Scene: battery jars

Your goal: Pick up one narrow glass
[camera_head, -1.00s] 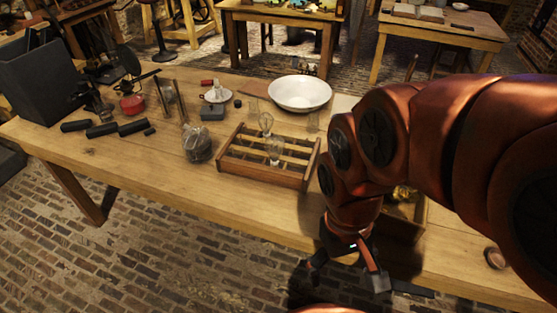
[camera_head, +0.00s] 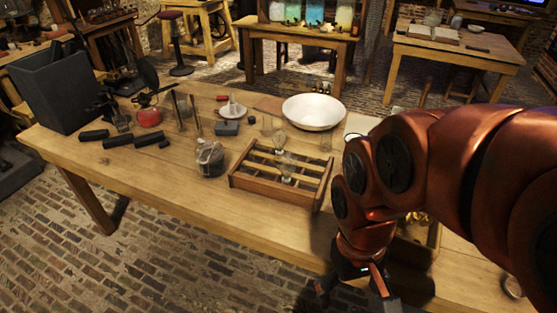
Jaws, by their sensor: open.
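A narrow clear glass (camera_head: 267,124) stands upright behind the wooden rack, left of the white bowl. Another clear glass (camera_head: 326,142) stands behind the rack's right end, in front of the bowl; both are faint and small. My gripper (camera_head: 350,287) is open and empty, with its fingers pointing down past the table's front edge. It is to the right of and nearer than both glasses, well apart from them. My arm covers the right part of the table.
The wooden rack (camera_head: 248,184) holds clear bulb-shaped glassware. The white bowl (camera_head: 314,112) stands behind it. A round dark-filled jar (camera_head: 210,158) is left of the rack. Black cylinders (camera_head: 95,135) lie further left, near a dark box (camera_head: 62,92). The front-left tabletop (camera_head: 150,180) is clear.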

